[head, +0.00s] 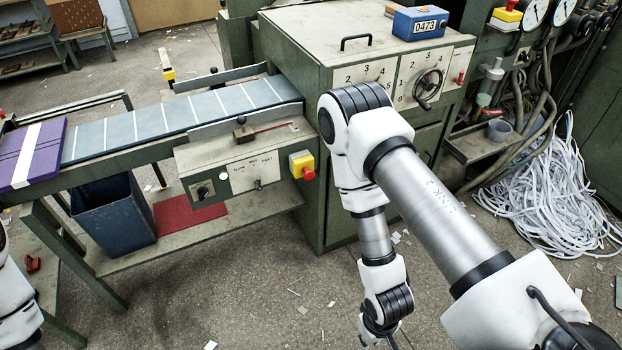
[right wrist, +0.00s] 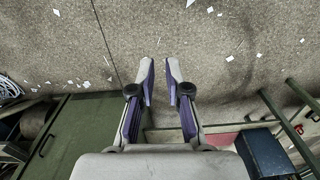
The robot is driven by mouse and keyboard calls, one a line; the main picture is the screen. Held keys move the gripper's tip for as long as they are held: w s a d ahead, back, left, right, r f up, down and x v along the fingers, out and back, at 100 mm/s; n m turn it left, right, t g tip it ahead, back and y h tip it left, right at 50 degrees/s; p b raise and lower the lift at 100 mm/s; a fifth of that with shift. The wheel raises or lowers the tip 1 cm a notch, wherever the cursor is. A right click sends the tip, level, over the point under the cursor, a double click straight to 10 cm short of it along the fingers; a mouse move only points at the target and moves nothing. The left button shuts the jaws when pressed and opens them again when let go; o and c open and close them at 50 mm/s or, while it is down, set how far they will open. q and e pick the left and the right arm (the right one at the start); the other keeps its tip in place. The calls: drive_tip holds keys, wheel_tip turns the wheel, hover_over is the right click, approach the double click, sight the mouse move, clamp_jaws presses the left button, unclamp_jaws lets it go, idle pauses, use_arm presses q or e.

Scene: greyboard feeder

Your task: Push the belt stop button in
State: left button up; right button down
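The belt stop button is a red mushroom button (head: 309,174) on a yellow box at the right end of the grey control panel (head: 225,180), on the front side of the belt. It appears to stand out from its box; its exact depth is hard to tell. My right gripper (right wrist: 160,66) is open and empty in the right wrist view, with floor showing between its purple-padded fingers. In the head view my right arm hangs to the right of the button, well apart from it, and its fingers are cut off by the bottom edge. My left gripper is out of view.
The belt (head: 180,117) runs to the green machine (head: 350,45), with a purple bundle (head: 30,155) at its left end. Below are a blue bin (head: 115,215) and a red mat (head: 185,212). Paper strips (head: 550,200) lie right. Floor before the panel is mostly clear.

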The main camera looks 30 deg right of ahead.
drive_tip(key=w+m+t+y+b, duration=0.2)
drive_tip(key=w+m+t+b, duration=0.65)
drive_tip(key=w, duration=1.25)
drive_tip(key=w+d+m+t+h+b, duration=0.2)
drive_tip(key=w+d+m+t+b, duration=0.7)
drive_tip(key=w+b, duration=0.3)
drive_tip(key=shift+w+d+r, duration=0.35)
drive_tip(key=shift+w+d, duration=0.1)
drive_tip(key=shift+w, duration=0.05)
drive_tip(key=shift+t, duration=0.25)
